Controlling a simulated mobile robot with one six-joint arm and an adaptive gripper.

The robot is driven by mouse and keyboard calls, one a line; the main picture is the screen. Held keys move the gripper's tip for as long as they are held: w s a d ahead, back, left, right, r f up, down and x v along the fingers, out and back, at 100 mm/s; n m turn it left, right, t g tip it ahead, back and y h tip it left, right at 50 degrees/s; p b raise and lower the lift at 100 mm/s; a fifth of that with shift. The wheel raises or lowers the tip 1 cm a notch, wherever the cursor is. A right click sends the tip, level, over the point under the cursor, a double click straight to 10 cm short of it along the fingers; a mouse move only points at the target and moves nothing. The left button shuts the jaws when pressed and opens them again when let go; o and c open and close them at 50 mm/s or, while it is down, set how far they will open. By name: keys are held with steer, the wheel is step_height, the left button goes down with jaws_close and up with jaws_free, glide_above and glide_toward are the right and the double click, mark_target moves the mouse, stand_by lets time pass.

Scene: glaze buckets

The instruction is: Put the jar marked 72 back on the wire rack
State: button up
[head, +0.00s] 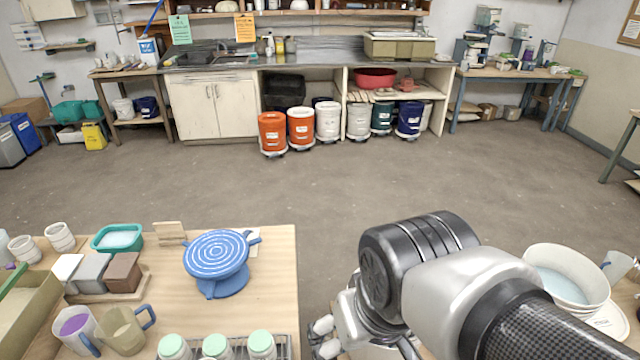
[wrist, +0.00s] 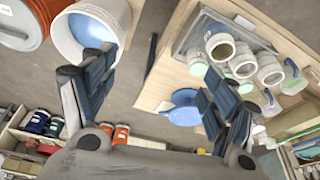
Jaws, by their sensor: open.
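Three jars with mint lids (head: 215,346) stand at the near edge of the left table, cut off by the bottom of the head view. A wire rack (head: 284,347) shows beside them; a grey tray-like frame (wrist: 190,40) shows in the wrist view. Several pale round-topped vessels (wrist: 220,46) cluster there, with mint parts behind them. No number 72 is readable, so I cannot tell which jar is marked. My gripper (wrist: 150,88) is open and empty, its fingers wide apart over the gap between the table and a white bucket. The head view mostly hides it behind my arm.
A blue banding wheel (head: 217,255), mugs (head: 125,330), a teal basin (head: 118,238) and blocks (head: 92,272) crowd the left table. A white bucket of pale blue liquid (head: 565,275) stands right of my arm. Floor beyond is clear.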

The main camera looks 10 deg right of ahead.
steer(key=shift+m+t, duration=0.6)
steer(key=s+d, duration=0.2)
steer(key=s+d+r, duration=0.1)
steer(key=shift+s+d, duration=0.35)
steer(key=shift+s, duration=0.05)
stand_by(0.4)
